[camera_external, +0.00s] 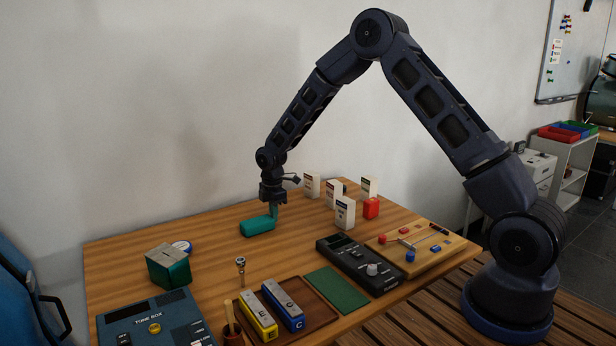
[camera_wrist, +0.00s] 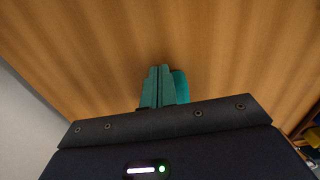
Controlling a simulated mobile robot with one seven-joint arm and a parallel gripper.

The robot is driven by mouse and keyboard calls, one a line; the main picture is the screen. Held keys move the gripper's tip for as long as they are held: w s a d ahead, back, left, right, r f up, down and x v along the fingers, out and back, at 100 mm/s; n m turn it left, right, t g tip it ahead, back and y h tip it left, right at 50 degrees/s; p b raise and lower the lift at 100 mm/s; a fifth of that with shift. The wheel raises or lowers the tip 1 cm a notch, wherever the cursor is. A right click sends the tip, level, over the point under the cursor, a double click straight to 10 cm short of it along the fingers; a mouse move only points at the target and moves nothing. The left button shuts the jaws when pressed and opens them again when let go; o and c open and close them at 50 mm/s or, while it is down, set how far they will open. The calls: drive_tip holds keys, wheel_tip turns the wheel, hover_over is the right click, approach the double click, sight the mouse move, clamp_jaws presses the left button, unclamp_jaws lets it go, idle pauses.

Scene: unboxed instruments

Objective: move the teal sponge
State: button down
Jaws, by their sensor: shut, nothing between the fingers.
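The teal sponge (camera_external: 256,227) lies flat on the wooden table, toward its back left. My gripper (camera_external: 274,212) points down right by the sponge's right end, its green fingers together and empty. In the wrist view the closed fingers (camera_wrist: 158,84) stand close beside a strip of the sponge (camera_wrist: 181,85). The rest of the sponge is hidden there behind the fingers and the gripper body. I cannot tell whether the fingers touch it.
A green box (camera_external: 168,267) stands at the left. A brown tray (camera_external: 322,316) and control boxes fill the front. Bare table (camera_external: 205,229) lies left of the sponge.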

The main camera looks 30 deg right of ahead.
sight(245, 223)
drive_tip(key=a, duration=1)
drive_tip(key=shift+a, duration=0.4)
drive_tip(key=shift+d, duration=0.15)
